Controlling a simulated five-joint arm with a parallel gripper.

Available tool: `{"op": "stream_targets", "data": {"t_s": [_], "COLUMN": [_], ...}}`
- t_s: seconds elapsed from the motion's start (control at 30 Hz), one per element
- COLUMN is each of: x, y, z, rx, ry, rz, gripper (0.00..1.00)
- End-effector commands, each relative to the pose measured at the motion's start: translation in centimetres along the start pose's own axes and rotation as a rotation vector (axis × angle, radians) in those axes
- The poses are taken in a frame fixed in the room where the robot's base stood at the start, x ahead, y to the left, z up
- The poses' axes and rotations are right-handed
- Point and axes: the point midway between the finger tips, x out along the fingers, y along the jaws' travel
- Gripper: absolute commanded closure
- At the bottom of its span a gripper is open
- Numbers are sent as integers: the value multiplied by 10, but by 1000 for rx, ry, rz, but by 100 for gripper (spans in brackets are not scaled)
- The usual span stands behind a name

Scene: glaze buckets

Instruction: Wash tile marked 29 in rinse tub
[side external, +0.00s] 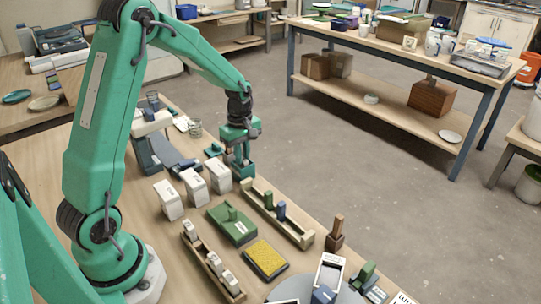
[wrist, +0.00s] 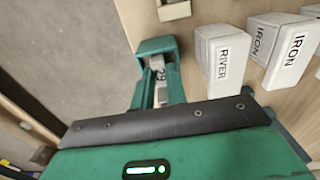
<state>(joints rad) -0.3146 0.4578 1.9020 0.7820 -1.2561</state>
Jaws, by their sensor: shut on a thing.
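My gripper (side external: 243,168) is low at the far right edge of the bench. In the wrist view my gripper (wrist: 160,80) is shut on a small pale tile (wrist: 159,75) with a dark mark that looks like 29. The tile is hidden by the jaws in the side view. Three white tubs stand beside my gripper, to its right in the wrist view: one labelled RIVER (wrist: 224,58) and two labelled IRON (wrist: 290,55). They also show in the side view (side external: 193,187). I cannot tell which vessel is the rinse tub.
A wooden rack (side external: 295,232) with a green and a blue piece stands in front of my gripper. A second rack (side external: 195,250) holds white pieces. A green tray (side external: 238,236) and a yellow sponge (side external: 265,257) lie between them. The bench's right edge is close.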

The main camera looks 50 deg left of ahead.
Motion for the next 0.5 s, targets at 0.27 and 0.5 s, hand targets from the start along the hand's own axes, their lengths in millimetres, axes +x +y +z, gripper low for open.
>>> {"op": "stream_targets", "data": {"t_s": [0.27, 0.5], "x": [-6, -7], "y": [0, 0], "z": [0, 0], "rx": [0, 0], "ry": [0, 0], "rz": [1, 0], "gripper": [100, 100]}}
